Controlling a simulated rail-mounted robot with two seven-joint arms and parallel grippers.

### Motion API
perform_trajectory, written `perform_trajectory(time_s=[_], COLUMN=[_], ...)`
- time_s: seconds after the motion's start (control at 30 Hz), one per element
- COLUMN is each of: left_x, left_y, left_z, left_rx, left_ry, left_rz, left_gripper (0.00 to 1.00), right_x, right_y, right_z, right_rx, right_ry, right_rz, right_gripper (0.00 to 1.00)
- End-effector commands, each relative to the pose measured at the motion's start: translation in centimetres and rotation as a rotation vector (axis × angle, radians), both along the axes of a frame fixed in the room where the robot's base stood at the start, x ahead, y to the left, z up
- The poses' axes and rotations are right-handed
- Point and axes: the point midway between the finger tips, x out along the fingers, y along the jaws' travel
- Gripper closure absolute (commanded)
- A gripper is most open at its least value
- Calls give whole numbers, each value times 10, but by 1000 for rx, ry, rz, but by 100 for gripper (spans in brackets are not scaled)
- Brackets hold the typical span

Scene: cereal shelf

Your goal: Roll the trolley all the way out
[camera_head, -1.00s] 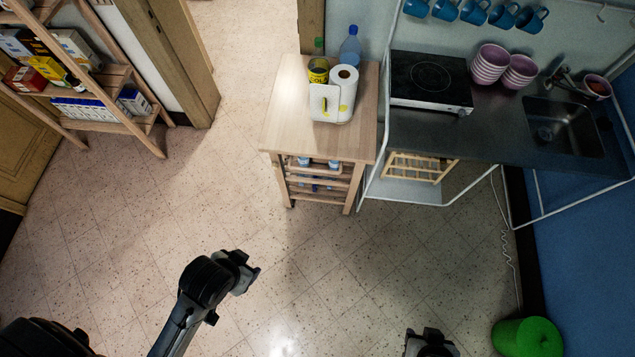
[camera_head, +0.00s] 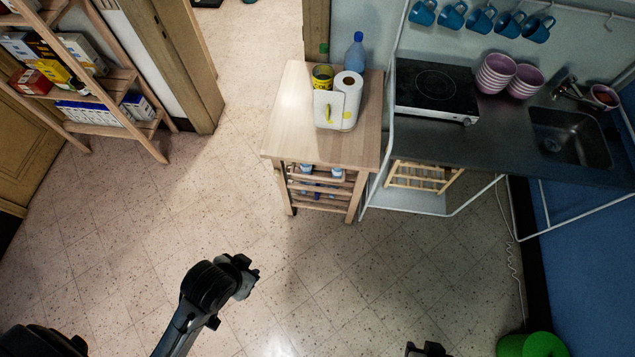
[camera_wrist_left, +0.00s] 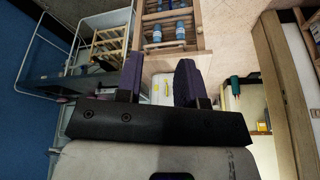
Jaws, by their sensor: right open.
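The wooden trolley (camera_head: 288,125) stands upright against the left end of the kitchen counter in the head view. Its top carries a paper towel roll in a white holder, a yellow can and bottles. Bottles show on its slatted shelves. The trolley also shows upside down in the left wrist view (camera_wrist_left: 203,38). My left gripper (camera_head: 250,276) is in front of the trolley, well apart from it; its two fingers (camera_wrist_left: 160,82) stand apart with nothing held. My right gripper (camera_head: 426,349) shows only at the bottom edge, open, farther from the trolley.
The counter (camera_head: 430,140) carries a hob, stacked bowls and a sink. A slatted rack (camera_head: 425,174) sits below it. A wooden shelf (camera_head: 105,125) with boxes stands at left. A green container (camera_head: 530,346) is at bottom right. The floor before the trolley is clear.

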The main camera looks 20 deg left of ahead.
Motion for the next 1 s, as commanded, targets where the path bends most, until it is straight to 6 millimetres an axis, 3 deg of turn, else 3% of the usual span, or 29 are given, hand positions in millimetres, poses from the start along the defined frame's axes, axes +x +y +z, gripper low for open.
perform_trajectory(time_s=[0.03,0.2,0.57,1.0], left_x=[8,35,91,158], left_y=[0,-4,-12,-14], left_z=[-27,-71,-153,-275], left_rx=[-2,-15,-55,-67], left_ry=[-19,-89,-232,-323], left_rz=[1,8,38,109], left_gripper=[70,71,71,71], right_x=[0,0,0,0], right_y=[0,-1,-3,-2], right_z=[-31,-92,-212,-358], right_rx=[0,-4,-12,-6], right_ry=[1,5,4,3], right_rz=[0,2,7,3], right_gripper=[57,57,57,57])
